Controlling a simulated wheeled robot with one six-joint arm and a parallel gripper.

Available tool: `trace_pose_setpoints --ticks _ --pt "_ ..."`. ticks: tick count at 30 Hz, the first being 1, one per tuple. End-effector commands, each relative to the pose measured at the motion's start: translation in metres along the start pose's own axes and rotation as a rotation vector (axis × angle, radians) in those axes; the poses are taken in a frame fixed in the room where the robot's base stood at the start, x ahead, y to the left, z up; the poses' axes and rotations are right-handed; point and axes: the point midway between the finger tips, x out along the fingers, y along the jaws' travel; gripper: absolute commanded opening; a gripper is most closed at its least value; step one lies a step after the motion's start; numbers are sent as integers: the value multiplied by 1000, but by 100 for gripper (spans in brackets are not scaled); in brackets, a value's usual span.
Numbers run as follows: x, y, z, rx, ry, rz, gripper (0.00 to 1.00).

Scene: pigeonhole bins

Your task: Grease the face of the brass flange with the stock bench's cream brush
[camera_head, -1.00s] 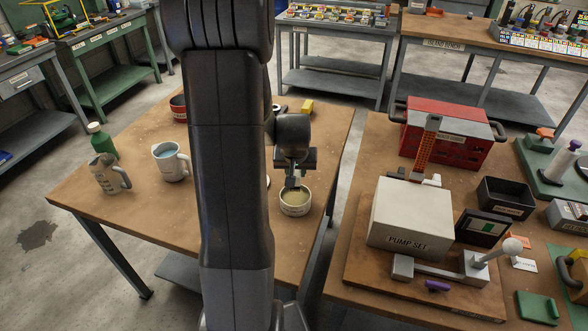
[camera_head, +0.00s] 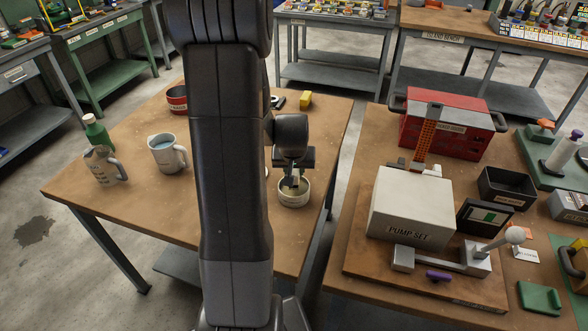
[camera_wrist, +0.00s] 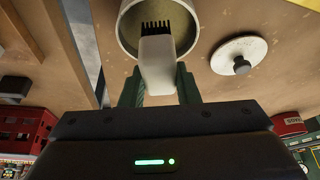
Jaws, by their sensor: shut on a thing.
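My gripper (camera_head: 291,178) is shut on a brush with a cream handle (camera_wrist: 157,65) and dark bristles. In the wrist view my gripper (camera_wrist: 160,88) has the handle between its fingers, and the bristles show against the mouth of an open round tin (camera_wrist: 128,38). The tin has an olive inside and a pale wall, and also shows in the head view (camera_head: 294,201). I cannot tell whether the bristles touch its contents. A pale round lid with a dark knob (camera_wrist: 238,53) lies beside the tin. I cannot make out the brass flange.
Two jugs (camera_head: 168,153) (camera_head: 104,167), a green bottle (camera_head: 97,133) and a red tin (camera_head: 177,100) stand left on the same bench. Across a gap, the right bench holds a pump set box (camera_head: 412,207) and a red toolbox (camera_head: 445,130). My arm hides the bench's middle.

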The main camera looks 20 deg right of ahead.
Motion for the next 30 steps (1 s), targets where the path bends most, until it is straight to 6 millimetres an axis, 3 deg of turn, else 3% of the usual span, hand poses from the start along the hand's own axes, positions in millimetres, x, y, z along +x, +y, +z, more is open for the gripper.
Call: trace_pose_setpoints --ticks 30 --pt "14 0 6 0 0 0 0"
